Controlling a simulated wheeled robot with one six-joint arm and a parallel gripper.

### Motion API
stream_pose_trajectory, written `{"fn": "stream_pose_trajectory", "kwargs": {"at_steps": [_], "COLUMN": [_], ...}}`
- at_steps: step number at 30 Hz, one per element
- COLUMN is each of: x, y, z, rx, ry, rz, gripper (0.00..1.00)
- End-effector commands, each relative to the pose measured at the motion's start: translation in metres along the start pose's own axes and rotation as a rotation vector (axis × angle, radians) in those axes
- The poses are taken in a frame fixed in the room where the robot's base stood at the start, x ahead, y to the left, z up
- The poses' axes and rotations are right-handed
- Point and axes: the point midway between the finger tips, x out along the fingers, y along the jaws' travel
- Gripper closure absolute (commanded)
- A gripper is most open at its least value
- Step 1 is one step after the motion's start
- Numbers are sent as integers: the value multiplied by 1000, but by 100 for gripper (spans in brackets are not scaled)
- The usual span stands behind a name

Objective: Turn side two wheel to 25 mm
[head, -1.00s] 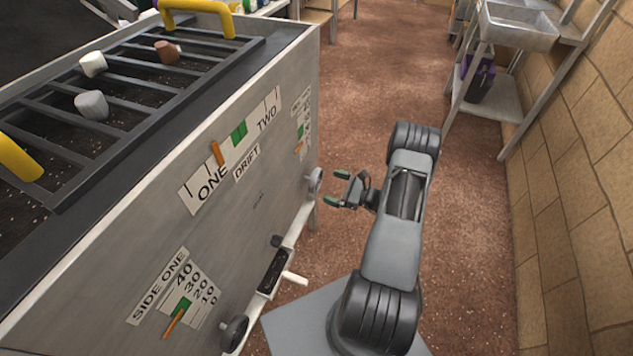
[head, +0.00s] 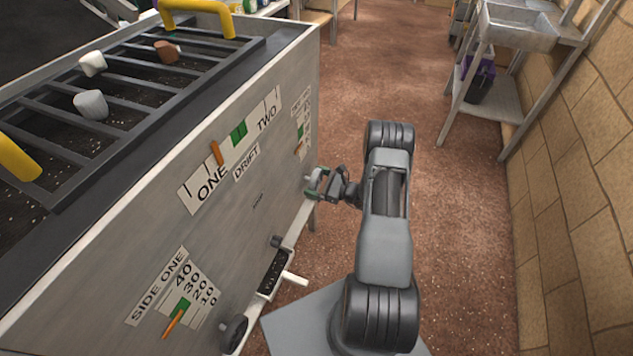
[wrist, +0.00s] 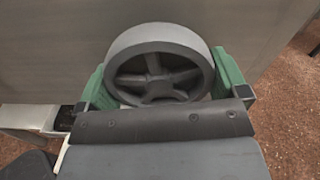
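The side two wheel (wrist: 158,68) is a grey spoked handwheel low on the far end of the machine's side. In the head view it is mostly hidden behind my gripper (head: 318,184). In the wrist view my gripper's green fingers (wrist: 232,76) stand on either side of the wheel's rim. They look open around it, with little gap; firm contact cannot be made out. The side two scale (head: 306,107) is above the wheel, seen edge-on, with a green block (head: 300,131) and an orange pointer (head: 299,149). Its numbers are too small to read.
The side one scale (head: 157,287) and its black wheel (head: 233,333) are nearer on the same panel. A drift scale (head: 246,163) lies between. A white lever (head: 293,279) sticks out below. The floor (head: 465,240) to the right is clear up to the brick wall (head: 580,180).

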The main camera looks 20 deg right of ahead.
Motion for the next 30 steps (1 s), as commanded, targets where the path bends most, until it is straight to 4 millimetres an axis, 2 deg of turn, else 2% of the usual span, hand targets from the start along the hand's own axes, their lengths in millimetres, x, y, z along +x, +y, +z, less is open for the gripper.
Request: {"fn": "stream_pose_trajectory", "kwargs": {"at_steps": [1,6,17,30], "x": [0,0,0,-1], "y": [0,0,-1,-2], "z": [0,0,-2,-4], "rx": [0,0,-78,-458], "ry": [0,0,0,0], "rz": [-1,-1,-2,-2], "gripper": [14,31,31,31]}}
